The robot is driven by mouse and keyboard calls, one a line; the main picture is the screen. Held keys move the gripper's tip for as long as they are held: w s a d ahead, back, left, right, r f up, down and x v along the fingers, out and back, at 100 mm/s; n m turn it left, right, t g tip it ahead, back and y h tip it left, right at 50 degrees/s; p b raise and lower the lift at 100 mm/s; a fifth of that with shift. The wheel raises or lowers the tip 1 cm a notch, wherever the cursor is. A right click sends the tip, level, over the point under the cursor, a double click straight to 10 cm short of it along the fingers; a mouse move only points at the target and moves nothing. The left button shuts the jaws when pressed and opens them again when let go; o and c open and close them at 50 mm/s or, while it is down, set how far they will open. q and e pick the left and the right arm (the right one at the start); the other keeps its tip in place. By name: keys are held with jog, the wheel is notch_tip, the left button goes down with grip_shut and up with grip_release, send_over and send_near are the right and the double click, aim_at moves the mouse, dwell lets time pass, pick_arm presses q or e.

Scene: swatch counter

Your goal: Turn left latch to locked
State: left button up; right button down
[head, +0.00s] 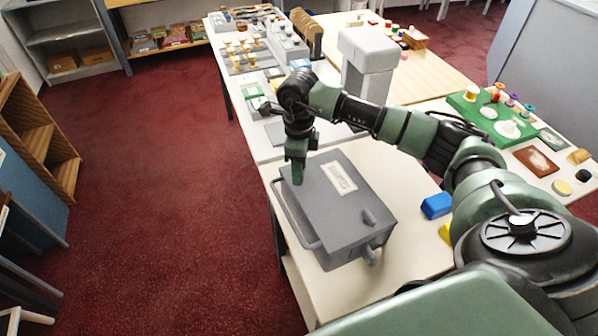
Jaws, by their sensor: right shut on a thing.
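A grey case (335,205) with a pale label (338,177) on its lid stands on the near white table. My right gripper (298,178) points down at the far left corner of the case and is shut on the left latch there. Its fingers hide the latch, so I cannot tell how the latch is turned. Another small grey latch (370,216) shows on the lid near the front right. My left gripper is out of view.
A carrying handle (292,213) runs along the case's left side. A blue block (436,205) lies to its right. A white column-shaped device (368,62) stands behind my right arm. A green board (490,118) with spools is at right. Red carpet is clear at left.

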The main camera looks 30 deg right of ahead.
jog(key=m+b, duration=0.2)
jog(key=m, duration=0.3)
jog(key=shift+m, duration=0.3)
jog(key=m+b, duration=0.1)
jog(key=m, duration=0.4)
jog(key=shift+m, duration=0.3)
jog(key=c, duration=0.8)
grip_release()
jog(key=shift+c, duration=0.2)
notch_tip(320, 180, up, 8)
jog(key=shift+f+b, duration=0.1)
jog(key=shift+b, duration=0.75)
